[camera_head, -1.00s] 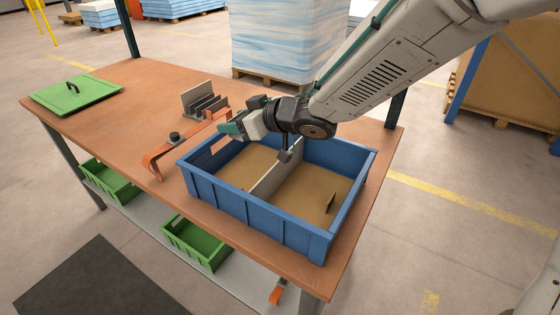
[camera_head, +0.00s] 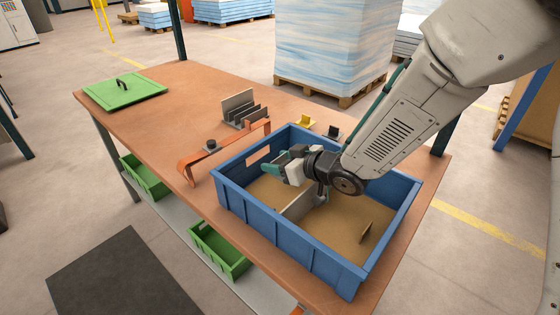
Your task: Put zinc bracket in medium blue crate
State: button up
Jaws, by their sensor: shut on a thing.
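I cannot tell whether the held thing touches the crate. A small dark plate (camera_head: 366,233) stands in the right compartment.
An orange bent strip (camera_head: 212,156) and a grey slotted rack (camera_head: 241,108) lie left of the crate. Small yellow (camera_head: 306,121) and black (camera_head: 334,131) pieces lie behind it. A green lid (camera_head: 124,91) is at the far left. The table between lid and rack is clear.

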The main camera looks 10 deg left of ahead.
jog(key=shift+f, duration=0.55)
jog(key=o, duration=1)
jog(key=shift+r, duration=0.2)
jog(key=v, duration=1.2)
jog(key=shift+r, duration=0.35)
jog(key=shift+d, duration=0.1)
